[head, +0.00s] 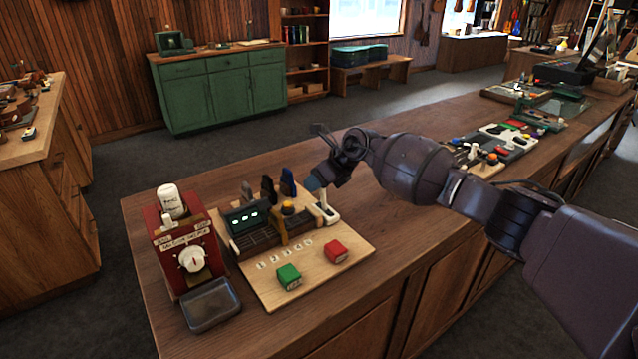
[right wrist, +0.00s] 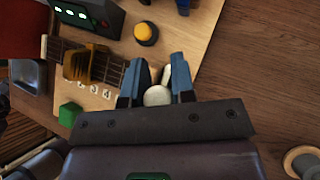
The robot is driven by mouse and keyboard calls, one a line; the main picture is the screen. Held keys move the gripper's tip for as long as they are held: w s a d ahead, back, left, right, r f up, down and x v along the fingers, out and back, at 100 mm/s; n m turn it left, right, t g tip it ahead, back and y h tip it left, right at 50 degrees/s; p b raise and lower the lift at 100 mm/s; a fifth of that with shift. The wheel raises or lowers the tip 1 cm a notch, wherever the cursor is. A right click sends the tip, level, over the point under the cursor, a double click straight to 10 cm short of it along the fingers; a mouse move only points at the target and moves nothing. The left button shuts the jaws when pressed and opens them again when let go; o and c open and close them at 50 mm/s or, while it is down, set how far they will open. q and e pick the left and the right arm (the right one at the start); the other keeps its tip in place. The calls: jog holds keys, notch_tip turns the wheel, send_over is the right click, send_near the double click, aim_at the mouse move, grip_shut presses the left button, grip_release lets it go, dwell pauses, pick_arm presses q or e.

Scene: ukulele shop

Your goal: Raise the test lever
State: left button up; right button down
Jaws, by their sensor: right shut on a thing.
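The test lever (head: 325,209), a pale handle on a white base, is at the back right of a light wooden test board (head: 262,292) on the counter. My right gripper (head: 316,184) comes in from the right over it. In the right wrist view the lever's round cream end (right wrist: 157,96) sits between the two blue-grey fingers of the right gripper (right wrist: 159,88), which is shut on it. The fingers partly hide the lever in the head view. My left gripper is not in view.
The board also holds a fretboard piece with a dark display (head: 246,217), a yellow knob (head: 290,207), a green block (head: 288,276) and a red block (head: 335,251). A red dispenser (head: 187,250) stands left. Bare counter (head: 385,245) lies to the right.

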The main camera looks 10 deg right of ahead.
jog(key=shift+w+a+f+g+h+b, duration=0.15)
jog(key=shift+w+f+g+h+b, duration=0.35)
jog(key=shift+g, duration=0.3)
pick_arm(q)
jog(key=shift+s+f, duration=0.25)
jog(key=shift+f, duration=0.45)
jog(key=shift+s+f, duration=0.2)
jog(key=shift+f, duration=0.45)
pick_arm(e)
jog(key=shift+r, duration=0.1)
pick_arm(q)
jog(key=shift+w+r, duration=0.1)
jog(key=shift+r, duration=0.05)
pick_arm(e)
jog(key=c, duration=1)
grip_release()
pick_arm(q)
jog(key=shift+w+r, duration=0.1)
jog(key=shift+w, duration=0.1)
pick_arm(e)
jog(key=shift+o, duration=0.2)
jog(key=shift+r, duration=0.1)
